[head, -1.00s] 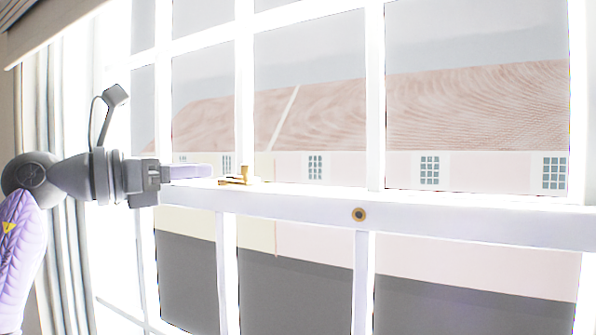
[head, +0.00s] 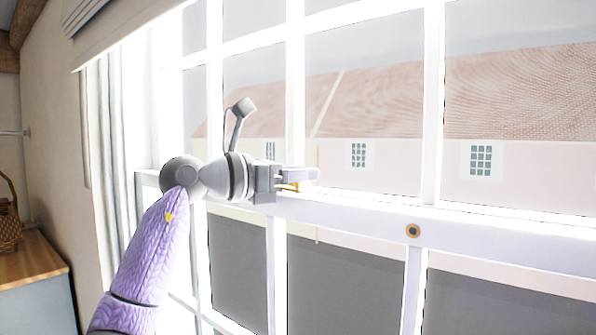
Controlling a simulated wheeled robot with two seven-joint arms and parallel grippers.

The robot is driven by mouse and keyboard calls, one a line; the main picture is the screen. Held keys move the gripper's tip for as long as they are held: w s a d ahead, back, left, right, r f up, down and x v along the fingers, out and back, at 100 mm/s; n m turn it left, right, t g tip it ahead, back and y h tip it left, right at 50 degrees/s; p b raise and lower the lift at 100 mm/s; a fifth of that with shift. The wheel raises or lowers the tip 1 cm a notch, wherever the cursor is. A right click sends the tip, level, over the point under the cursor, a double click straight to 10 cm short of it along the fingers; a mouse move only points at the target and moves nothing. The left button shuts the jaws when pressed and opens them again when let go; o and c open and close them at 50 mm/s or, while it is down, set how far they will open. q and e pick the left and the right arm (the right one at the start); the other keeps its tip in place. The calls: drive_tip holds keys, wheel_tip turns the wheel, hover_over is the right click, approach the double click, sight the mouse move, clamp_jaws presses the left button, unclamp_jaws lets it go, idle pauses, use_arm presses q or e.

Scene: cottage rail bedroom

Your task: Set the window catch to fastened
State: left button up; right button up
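The brass window catch (head: 290,187) sits on the white meeting rail (head: 350,211) of the window. Only a small part of it shows, because my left gripper covers the rest. My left gripper (head: 312,174) reaches in from the left, its pale fingers level and pointing right, at the catch and just above the rail. I see the fingers from the side, so their gap is hidden, and I cannot tell whether they touch the catch. The catch's setting is hidden too. My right gripper is not in view.
A round brass fitting (head: 413,231) is on the rail's face to the right. White glazing bars (head: 433,110) stand around the panes. A blind (head: 120,35) hangs at upper left. A wooden-topped cabinet (head: 30,258) with a wicker basket (head: 9,222) stands at far left.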

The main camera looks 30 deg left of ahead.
use_arm(q)
drive_tip(key=shift+d, duration=0.1)
clamp_jaws()
drive_tip(key=shift+y, duration=0.3)
drive_tip(key=n+t+y, duration=0.1)
drive_tip(key=y, duration=0.1)
drive_tip(key=w+n+y, duration=0.1)
drive_tip(key=shift+w+d+r+n+t+y, duration=0.1)
drive_tip(key=shift+w+n+t+y, duration=0.1)
drive_tip(key=shift+n+t+y, duration=0.2)
drive_tip(key=shift+o, duration=1.6)
unclamp_jaws()
